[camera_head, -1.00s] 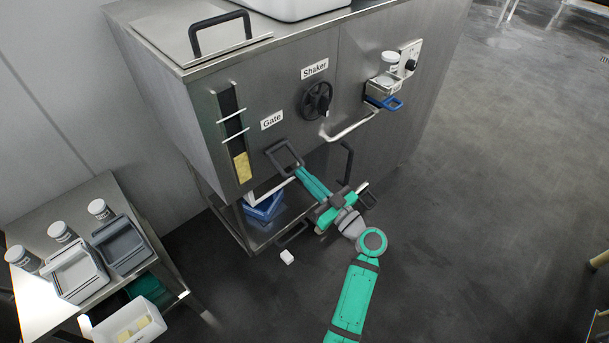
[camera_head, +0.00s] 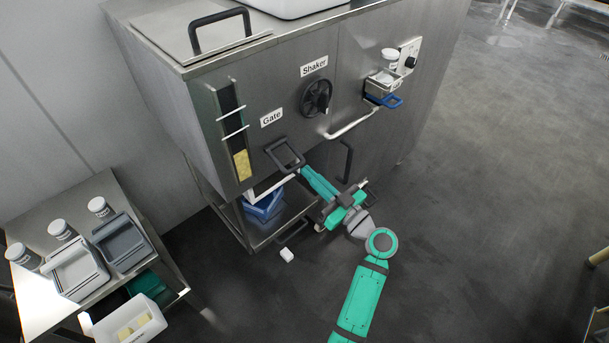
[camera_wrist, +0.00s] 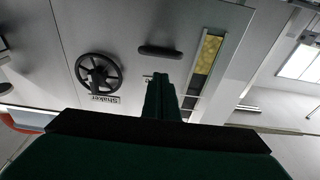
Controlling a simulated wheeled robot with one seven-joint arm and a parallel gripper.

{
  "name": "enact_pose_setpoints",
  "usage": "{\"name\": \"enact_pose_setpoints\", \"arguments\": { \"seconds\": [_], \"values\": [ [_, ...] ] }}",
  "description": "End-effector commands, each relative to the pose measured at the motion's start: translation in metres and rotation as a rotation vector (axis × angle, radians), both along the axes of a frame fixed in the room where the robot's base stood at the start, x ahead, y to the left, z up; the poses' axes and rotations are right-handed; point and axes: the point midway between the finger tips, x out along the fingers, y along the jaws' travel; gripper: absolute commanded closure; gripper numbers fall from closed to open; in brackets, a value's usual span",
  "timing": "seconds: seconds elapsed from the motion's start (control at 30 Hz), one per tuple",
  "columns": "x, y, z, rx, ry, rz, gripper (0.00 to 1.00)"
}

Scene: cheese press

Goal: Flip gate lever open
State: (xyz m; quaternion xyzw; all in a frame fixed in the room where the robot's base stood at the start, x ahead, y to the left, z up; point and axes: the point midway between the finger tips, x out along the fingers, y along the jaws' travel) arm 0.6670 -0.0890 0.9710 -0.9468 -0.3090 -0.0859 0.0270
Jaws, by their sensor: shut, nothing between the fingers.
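The gate lever (camera_head: 284,156) is a black, squared loop handle on the front of the steel machine, just below the "Gate" label (camera_head: 271,118). In the wrist view the lever (camera_wrist: 160,51) shows as a dark bar beyond my fingers. My gripper (camera_head: 306,172) has green fingers, closed together and empty. Its tips are just below and right of the lever in the head view. Whether they touch it cannot be told. In the wrist view the closed fingers (camera_wrist: 159,90) point up toward the lever and cover part of the Gate label.
The shaker wheel (camera_head: 316,97) is right of the lever. A bent steel handle (camera_head: 351,124) and a blue-handled tray (camera_head: 386,100) stick out farther right. A blue container (camera_head: 264,206) sits on the shelf below. A side table (camera_head: 107,195) stands at the left.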

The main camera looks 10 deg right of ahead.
Motion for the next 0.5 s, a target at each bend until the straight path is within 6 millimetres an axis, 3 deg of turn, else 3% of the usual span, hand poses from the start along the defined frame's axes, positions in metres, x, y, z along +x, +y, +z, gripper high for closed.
{"name": "enact_pose_setpoints", "arguments": {
  "seconds": [0.13, 0.5],
  "values": [
    [-0.026, -0.025, -0.015, 0.003, 0.005, -0.013, 1.00],
    [-0.062, -0.046, -0.033, 0.004, 0.001, -0.003, 1.00]
  ]
}}
